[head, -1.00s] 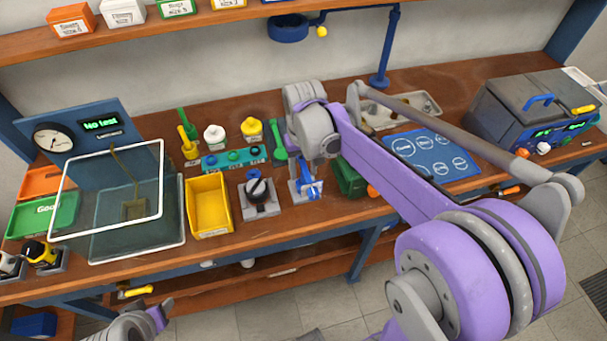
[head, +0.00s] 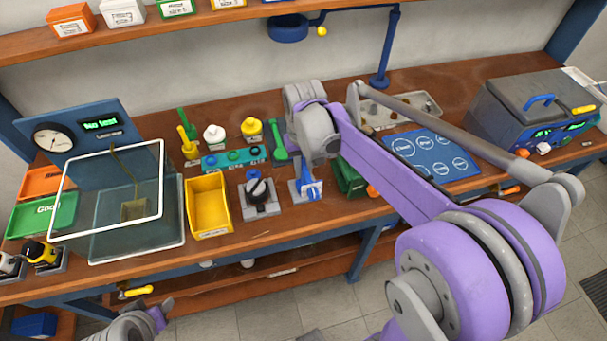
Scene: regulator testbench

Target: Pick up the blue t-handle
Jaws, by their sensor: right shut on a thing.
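The blue t-handle (head: 311,191) is near the front of the bench, over a small grey base plate (head: 296,196). My right gripper (head: 305,178) points down at it from above and is shut on it. My right wrist hides the upper part of the fingers and some of the handle. I cannot tell whether the handle is clear of the plate. Part of my left arm's end (head: 155,317) shows at the bottom left edge, away from the bench top. Its jaws are too small and cut off to read.
A glass tank (head: 100,215) stands further left, and a blue mat (head: 432,154) lies right.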

